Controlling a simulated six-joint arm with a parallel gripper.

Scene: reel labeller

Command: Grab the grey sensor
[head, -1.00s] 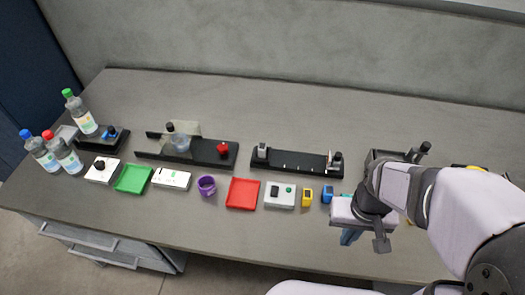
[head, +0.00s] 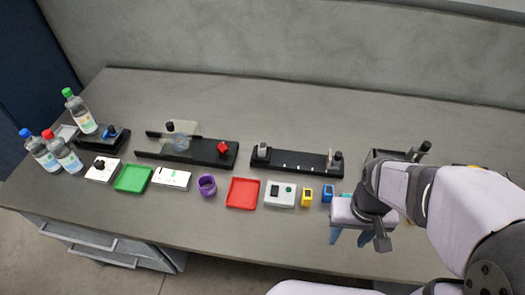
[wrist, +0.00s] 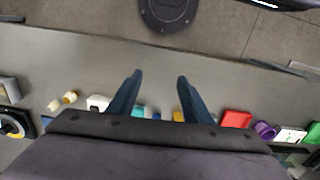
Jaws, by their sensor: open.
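My gripper (head: 349,238) is at the front right of the bench, pointing down, with its two blue fingers apart and nothing between them. In the wrist view its fingers (wrist: 159,78) stand open over bare bench, with a row of small items beyond. I cannot make out the grey sensor for certain. A small pale block (wrist: 97,103) shows left of the fingers in the wrist view, but I cannot tell whether it is the sensor. A yellow sensor-like block (head: 307,196) and a blue one (head: 327,193) stand left of my gripper. My arm hides part of the bench.
A red tray (head: 243,193), white box (head: 280,194), purple cup (head: 207,185) and green tray (head: 133,179) line the front. Black fixtures (head: 295,161) stand behind them. Bottles (head: 68,158) are at far left. The bench's front strip is clear.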

